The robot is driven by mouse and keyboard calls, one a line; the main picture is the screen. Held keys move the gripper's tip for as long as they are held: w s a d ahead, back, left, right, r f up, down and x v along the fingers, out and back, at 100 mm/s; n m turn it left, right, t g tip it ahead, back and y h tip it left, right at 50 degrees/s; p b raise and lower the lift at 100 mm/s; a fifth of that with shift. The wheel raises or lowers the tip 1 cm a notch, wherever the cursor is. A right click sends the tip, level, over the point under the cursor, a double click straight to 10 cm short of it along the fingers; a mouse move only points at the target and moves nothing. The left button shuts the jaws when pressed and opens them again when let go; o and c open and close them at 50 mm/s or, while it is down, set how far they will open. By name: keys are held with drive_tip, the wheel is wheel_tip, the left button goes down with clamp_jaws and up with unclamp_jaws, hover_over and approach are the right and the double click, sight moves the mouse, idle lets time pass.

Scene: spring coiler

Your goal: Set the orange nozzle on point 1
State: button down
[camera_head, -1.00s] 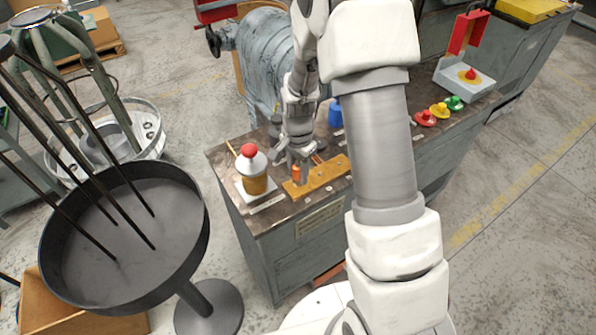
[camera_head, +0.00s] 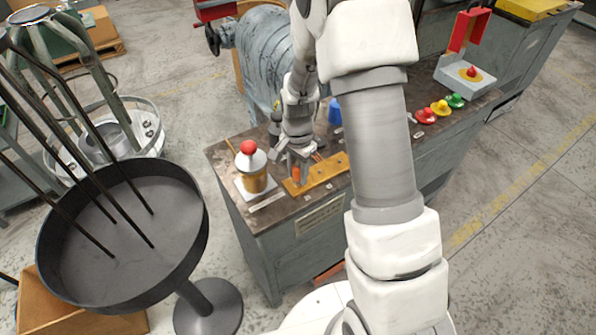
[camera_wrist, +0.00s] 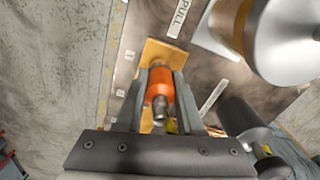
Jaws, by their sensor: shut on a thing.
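The orange nozzle (camera_head: 296,175) is between the fingers of my gripper (camera_head: 293,166), over the left end of the yellow strip (camera_head: 325,173) on the bench. In the wrist view the fingers are shut on both sides of the nozzle (camera_wrist: 159,82), whose metal end points toward the camera. The strip (camera_wrist: 160,50) shows behind it, with a small label 1 (camera_wrist: 130,55) beside it and a label 2 (camera_wrist: 121,93) lower down. I cannot tell whether the nozzle touches the strip; its far end is hidden.
A bottle with a red ball top (camera_head: 251,168) stands close left of my gripper on a white plate. A blue cup (camera_head: 335,112) stands behind. Red, yellow and green buttons (camera_head: 440,108) are at the right of the bench (camera_head: 290,217). A PULL label (camera_wrist: 180,18) lies near the strip.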

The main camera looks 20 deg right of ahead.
drive_tip(key=shift+c, duration=2.3)
unclamp_jaws()
wheel_tip(320, 180, up, 30)
drive_tip(key=p, duration=1.2)
drive_tip(key=shift+r+p, duration=0.2)
drive_tip(key=shift+p, duration=0.1)
